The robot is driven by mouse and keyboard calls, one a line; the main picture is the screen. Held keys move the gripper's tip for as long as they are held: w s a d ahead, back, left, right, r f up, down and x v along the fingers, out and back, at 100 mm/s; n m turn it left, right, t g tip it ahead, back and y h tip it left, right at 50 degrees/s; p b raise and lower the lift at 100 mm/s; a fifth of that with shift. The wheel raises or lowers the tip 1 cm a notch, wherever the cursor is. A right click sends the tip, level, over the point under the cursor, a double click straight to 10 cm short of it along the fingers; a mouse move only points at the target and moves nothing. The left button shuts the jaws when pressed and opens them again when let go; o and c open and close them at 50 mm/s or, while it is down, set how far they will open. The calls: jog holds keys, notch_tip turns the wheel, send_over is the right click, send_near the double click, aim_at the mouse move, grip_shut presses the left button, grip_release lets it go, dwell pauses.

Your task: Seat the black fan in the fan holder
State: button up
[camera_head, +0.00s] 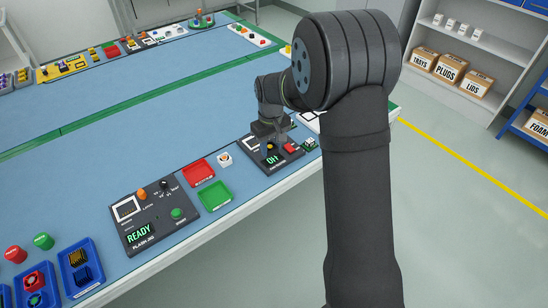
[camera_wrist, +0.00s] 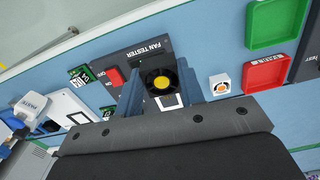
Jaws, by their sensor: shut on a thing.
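The black fan (camera_wrist: 160,84), with a yellow-orange hub, sits between the two fingers of my gripper (camera_wrist: 159,90) in the wrist view. My gripper is shut on it, over the dark fan tester panel (camera_wrist: 150,48). A white-framed square (camera_wrist: 181,100) shows on the panel just below the fan; I cannot tell whether it is the fan holder. In the head view my gripper (camera_head: 270,140) is low over the fan tester (camera_head: 287,157). Whether the fan touches the panel is hidden.
A red button (camera_wrist: 114,77) stands beside one finger. A white block with an orange centre (camera_wrist: 219,86), a green tray (camera_wrist: 272,22) and a red tray (camera_wrist: 265,74) lie to the right. A green circuit board (camera_wrist: 79,73) lies left. The blue table's middle (camera_head: 150,125) is clear.

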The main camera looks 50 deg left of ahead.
jog(key=shift+n, duration=0.4)
jog(key=w+a+f, duration=0.1)
jog(key=a, duration=0.4)
jog(key=w+a, duration=0.1)
jog(key=a, duration=0.3)
jog(key=w+a+f, duration=0.1)
jog(key=a, duration=0.4)
jog(key=shift+a+f, duration=0.3)
jog(key=shift+a, duration=0.05)
jog(key=shift+f, duration=2.25)
jog(key=shift+f, duration=0.75)
jog(key=o, duration=1.1)
jog(key=shift+c, duration=0.2)
jog(key=shift+r, duration=0.1)
